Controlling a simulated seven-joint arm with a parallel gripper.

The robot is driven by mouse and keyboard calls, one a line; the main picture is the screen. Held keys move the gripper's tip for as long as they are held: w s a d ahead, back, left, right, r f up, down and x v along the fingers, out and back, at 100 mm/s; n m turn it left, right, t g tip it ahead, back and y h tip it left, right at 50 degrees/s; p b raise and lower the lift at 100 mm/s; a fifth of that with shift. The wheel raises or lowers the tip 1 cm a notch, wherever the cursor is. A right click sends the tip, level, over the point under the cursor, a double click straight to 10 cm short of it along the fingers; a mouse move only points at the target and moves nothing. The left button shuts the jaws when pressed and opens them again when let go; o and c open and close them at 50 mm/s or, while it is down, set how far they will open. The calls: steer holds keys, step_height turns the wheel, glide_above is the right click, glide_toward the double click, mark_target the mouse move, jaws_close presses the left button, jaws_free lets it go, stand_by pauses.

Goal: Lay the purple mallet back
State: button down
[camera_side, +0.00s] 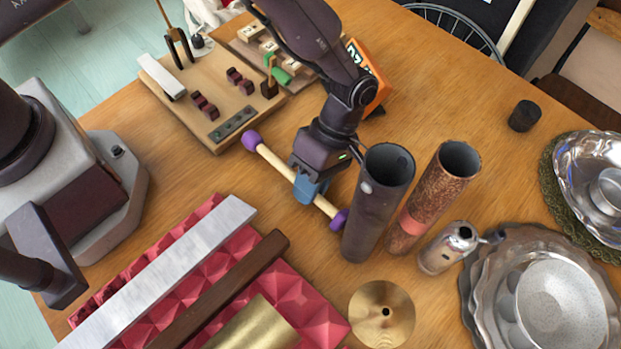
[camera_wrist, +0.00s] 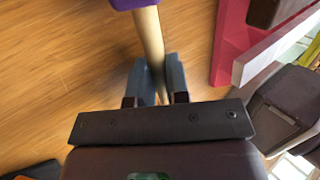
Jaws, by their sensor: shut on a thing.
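The purple mallet has a pale wooden shaft (camera_side: 275,162) and a purple head at each end. One head (camera_side: 252,140) is at the upper left, close to the wooden board's front corner; the other (camera_side: 339,219) is beside the dark tube. My gripper (camera_side: 308,190) is shut across the shaft, nearer the tube-side head. In the wrist view my gripper (camera_wrist: 156,85) holds the shaft (camera_wrist: 149,40), with a purple head (camera_wrist: 133,4) cut off at the top. I cannot tell how far the mallet is above the table. A wooden board (camera_side: 218,142) carries paired dark-red notched blocks (camera_side: 205,107).
A dark tube (camera_side: 378,205) and a copper-coloured tube (camera_side: 432,198) stand right of my gripper. A metal shaker (camera_side: 447,248), a brass disc (camera_side: 381,314) and metal plates (camera_side: 480,290) are nearby. Pink foam (camera_side: 310,305) carries bars. Bare table (camera_side: 200,175) lies left of the mallet.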

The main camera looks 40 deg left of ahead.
steer(key=shift+f, duration=0.4)
stand_by(0.3)
steer(key=c, duration=1.2)
jaws_free()
steer(key=shift+o, duration=0.8)
steer(key=v, duration=1.3)
steer(key=shift+r, duration=0.35)
steer(key=shift+d, duration=0.1)
steer(key=s+a+r+m+t, duration=0.6)
steer(key=s+a+r+m, duration=0.2)
steer(key=a+r, duration=0.4)
steer(key=s+a+r+m+t+y, duration=0.1)
steer(key=s+a+r+m+t, duration=0.5)
steer(key=s+a+r+m, duration=0.2)
steer(key=a+r+m, duration=0.2)
steer(key=a+r, duration=0.2)
steer(key=a, duration=0.2)
